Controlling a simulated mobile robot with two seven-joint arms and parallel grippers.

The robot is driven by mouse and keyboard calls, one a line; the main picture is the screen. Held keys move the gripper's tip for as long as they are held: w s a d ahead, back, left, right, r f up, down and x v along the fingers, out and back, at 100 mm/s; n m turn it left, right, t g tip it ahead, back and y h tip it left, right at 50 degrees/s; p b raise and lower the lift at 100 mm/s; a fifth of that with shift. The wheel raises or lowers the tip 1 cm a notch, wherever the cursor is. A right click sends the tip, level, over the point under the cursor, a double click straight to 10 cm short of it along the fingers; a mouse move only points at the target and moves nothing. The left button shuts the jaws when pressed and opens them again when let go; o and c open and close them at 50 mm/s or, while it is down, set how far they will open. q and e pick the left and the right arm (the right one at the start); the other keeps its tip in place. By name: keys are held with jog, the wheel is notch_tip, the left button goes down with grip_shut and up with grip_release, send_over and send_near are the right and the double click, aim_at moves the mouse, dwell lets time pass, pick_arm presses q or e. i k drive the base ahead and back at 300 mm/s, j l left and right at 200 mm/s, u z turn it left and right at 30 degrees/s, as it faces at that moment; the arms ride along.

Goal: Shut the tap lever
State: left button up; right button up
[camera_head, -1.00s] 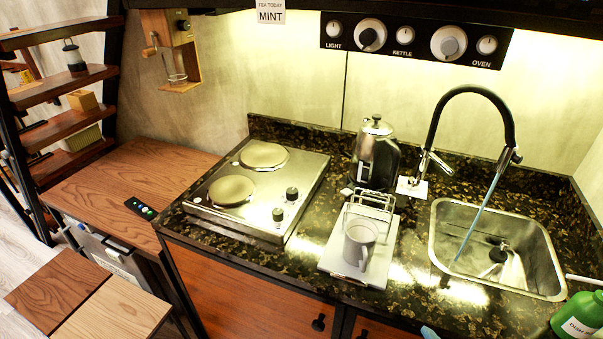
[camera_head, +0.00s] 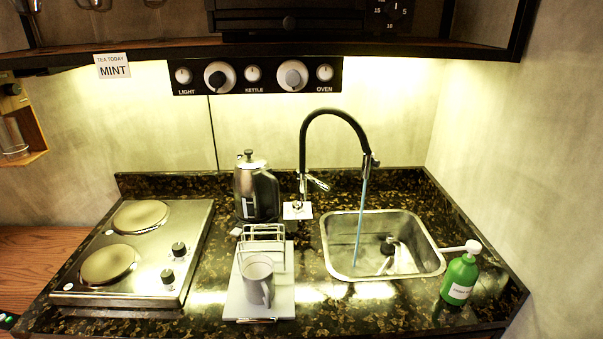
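The tap (camera_head: 304,150) has a tall black arched neck and a metal base at the back of the counter, left of the sink. Its short chrome lever (camera_head: 318,184) sticks out to the right of the base and slants down. A blue stream of water (camera_head: 361,215) falls from the spout into the metal sink (camera_head: 340,272). Neither of my grippers shows in the head view.
A steel kettle (camera_head: 256,190) stands just left of the tap. A grey mug (camera_head: 257,280) and a wire rack (camera_head: 262,236) are on a pale tray (camera_head: 284,302) in front. A green soap bottle (camera_head: 460,278) stands right of the sink. A two-plate hob (camera_head: 190,225) is at left.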

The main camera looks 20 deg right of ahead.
aim_at(300, 175)
jog(key=j+z, duration=0.3)
jog(key=j, duration=1)
